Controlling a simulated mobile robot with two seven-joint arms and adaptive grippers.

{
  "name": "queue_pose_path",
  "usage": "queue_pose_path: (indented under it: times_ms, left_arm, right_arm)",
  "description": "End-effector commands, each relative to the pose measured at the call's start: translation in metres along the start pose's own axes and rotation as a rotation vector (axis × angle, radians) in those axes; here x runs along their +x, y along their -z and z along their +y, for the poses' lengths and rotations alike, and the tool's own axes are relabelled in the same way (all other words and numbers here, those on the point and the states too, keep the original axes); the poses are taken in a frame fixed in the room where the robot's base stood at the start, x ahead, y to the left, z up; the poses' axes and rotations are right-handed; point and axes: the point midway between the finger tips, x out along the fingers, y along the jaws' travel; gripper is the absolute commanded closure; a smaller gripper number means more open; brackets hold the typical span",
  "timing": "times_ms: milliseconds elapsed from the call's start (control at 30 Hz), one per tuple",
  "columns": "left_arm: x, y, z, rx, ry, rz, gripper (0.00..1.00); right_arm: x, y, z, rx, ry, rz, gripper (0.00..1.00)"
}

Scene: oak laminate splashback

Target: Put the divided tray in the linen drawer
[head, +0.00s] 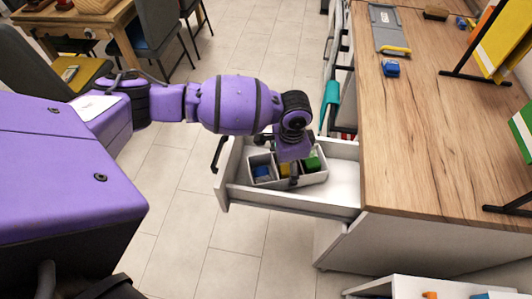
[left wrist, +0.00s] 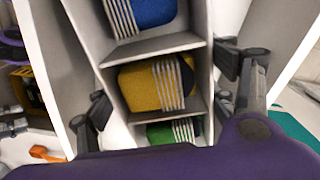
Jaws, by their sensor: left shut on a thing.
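The divided tray (head: 262,184) is white, with compartments holding a blue, a yellow and a green item. It is inside the open white drawer (head: 335,192), in its left part near the drawer front. My left gripper (head: 291,172) is over the tray's middle and shut on the tray. In the left wrist view the tray (left wrist: 165,45) runs between the two dark fingers of my left gripper (left wrist: 170,98). The tray's underside is hidden, so I cannot tell whether it touches the drawer floor. My right gripper is not in view.
The wooden worktop (head: 430,130) stands right of the drawer, with a grey board (head: 388,28) and a small blue object (head: 390,68) on it. A teal cloth (head: 329,100) hangs behind the drawer. Tiled floor (head: 215,235) is clear at the front left.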

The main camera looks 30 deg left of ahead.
Motion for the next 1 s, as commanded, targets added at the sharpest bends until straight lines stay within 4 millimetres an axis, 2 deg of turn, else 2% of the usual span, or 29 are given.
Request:
queue_pose_path:
  times_ms: [533, 567, 700, 1000]
  left_arm:
    - [0.009, 0.002, -0.001, 0.001, 0.003, 0.003, 0.55]
    - [0.009, 0.002, -0.001, 0.001, 0.003, 0.004, 0.19]
    - [0.009, 0.002, -0.001, 0.001, 0.003, 0.004, 0.01]
    - [0.009, 0.002, -0.001, 0.001, 0.002, 0.002, 0.01]
  right_arm:
    - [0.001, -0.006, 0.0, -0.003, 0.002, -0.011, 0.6]
    - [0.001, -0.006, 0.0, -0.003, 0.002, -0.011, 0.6]
    - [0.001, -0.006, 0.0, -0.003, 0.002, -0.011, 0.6]
    - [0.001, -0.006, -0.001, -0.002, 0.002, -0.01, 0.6]
